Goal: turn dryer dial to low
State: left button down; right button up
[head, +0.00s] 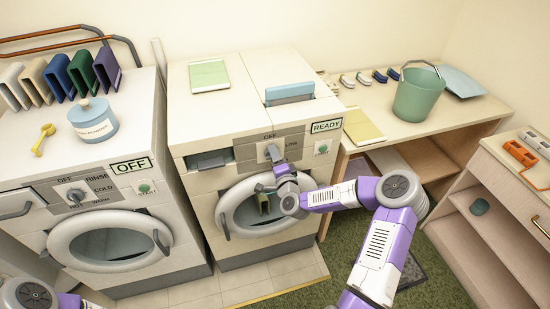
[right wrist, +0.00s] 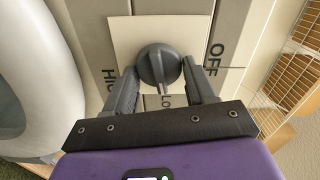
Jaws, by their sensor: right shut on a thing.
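The dryer (head: 225,110) stands in the middle of the head view, with a READY sign on its panel. Its grey dial (right wrist: 158,65) sits on a pale plate, with OFF at the right, HIGH at the left and a partly hidden LOW label (right wrist: 168,101) below. The dial's ridge appears to point down toward LOW. My right gripper (right wrist: 160,78) is shut on the dial, one finger on each side. In the head view the gripper (head: 278,163) is at the dryer panel, covering part of the dial (head: 272,151). My left gripper is out of view.
The washer (head: 105,185) with an OFF sign stands left of the dryer. The dryer's round door (head: 236,222) is below my right gripper. A table with a green bucket (head: 418,95) is at the right, and a shelf unit (head: 490,235) stands farther right.

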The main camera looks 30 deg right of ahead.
jog(key=o, duration=1)
jog(key=v, duration=0.7)
jog(key=shift+s, duration=0.3)
